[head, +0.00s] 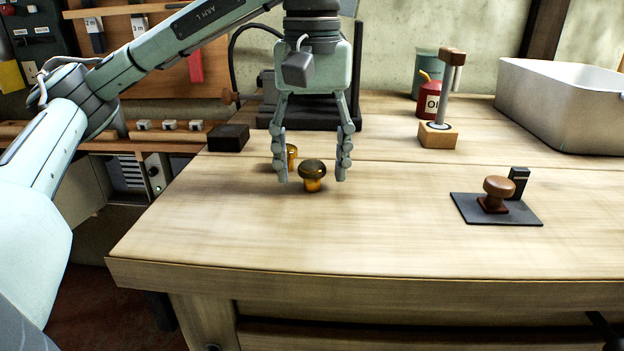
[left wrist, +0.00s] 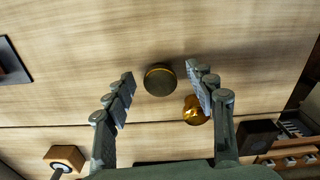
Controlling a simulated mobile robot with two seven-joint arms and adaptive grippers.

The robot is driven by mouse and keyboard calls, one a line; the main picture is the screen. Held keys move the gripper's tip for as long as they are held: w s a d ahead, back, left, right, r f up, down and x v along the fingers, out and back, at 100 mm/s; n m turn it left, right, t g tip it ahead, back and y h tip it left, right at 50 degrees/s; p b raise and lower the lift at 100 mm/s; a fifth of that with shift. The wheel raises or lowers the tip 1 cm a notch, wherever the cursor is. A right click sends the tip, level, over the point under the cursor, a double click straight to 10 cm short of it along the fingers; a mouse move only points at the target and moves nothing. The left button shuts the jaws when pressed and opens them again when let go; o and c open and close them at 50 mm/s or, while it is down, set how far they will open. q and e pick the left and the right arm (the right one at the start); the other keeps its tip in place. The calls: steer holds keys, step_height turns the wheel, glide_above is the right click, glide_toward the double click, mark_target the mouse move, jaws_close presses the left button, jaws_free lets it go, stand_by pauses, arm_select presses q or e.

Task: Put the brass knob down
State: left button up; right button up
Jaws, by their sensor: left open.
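A brass knob (head: 313,172) with a dark, rounded top stands upright on the wooden workbench (head: 230,235). It also shows in the left wrist view (left wrist: 160,80). My left gripper (head: 311,179) points down with its fingers open on either side of this knob, with gaps visible on both sides. A second, brighter brass knob (head: 291,154) stands just behind, partly hidden by the left-hand finger in the head view. My right gripper is not in view.
A dark pad (head: 470,212) with a wooden-handled stamp (head: 498,188) lies to the right. A wooden-based stand (head: 438,135), a red oil can (head: 428,102) and a metal bin (head: 560,110) stand behind. A black block (head: 229,137) sits left. The front middle is clear.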

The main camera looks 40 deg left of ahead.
arm_select(q)
jaws_close()
stand_by(0.3)
steer(key=shift+r, duration=0.15)
